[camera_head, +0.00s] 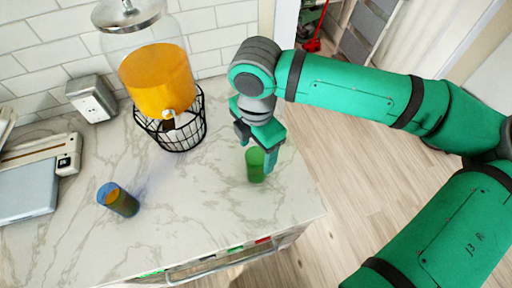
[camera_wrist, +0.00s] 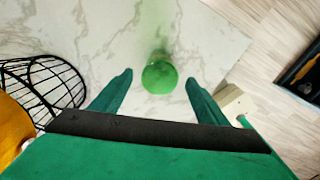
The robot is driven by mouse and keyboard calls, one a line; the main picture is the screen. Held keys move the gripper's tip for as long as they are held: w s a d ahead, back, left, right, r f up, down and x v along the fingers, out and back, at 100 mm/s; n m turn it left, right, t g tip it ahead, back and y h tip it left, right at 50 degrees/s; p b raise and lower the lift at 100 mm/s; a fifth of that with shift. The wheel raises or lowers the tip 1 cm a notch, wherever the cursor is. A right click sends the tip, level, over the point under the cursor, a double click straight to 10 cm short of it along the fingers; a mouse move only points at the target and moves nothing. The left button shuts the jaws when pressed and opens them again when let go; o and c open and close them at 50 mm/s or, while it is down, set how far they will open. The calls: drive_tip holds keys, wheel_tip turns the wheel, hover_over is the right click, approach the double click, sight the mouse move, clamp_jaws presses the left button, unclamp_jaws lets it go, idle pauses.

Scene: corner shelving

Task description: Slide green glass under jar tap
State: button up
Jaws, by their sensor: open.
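The green glass (camera_head: 255,166) stands upright on the marble counter near its right end. In the wrist view the green glass (camera_wrist: 160,76) shows from above, ahead of and between the fingers. My gripper (camera_head: 262,157) is right at the glass, pointing down; in the wrist view the fingers (camera_wrist: 158,82) are spread, with a gap on each side of the glass. The jar (camera_head: 158,78) holds orange liquid and sits on a black wire stand (camera_head: 185,128), to the left of the glass. Its tap (camera_head: 168,113) is low on the front.
A socket box (camera_head: 92,98) is by the tiled wall, and a grey-and-white device (camera_head: 40,170) lies at the left. The counter between the glass and stand is clear.

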wheel_tip(320, 180, down, 10)
drive_tip(key=shift+w, duration=0.15)
drive_tip(key=shift+a+f, duration=0.15)
drive_tip(key=shift+d, duration=0.2)
drive_tip(key=shift+s, duration=0.2)
drive_tip(key=c, duration=1.2)
drive_tip(key=shift+a, duration=0.1)
drive_tip(key=shift+c, duration=0.3)
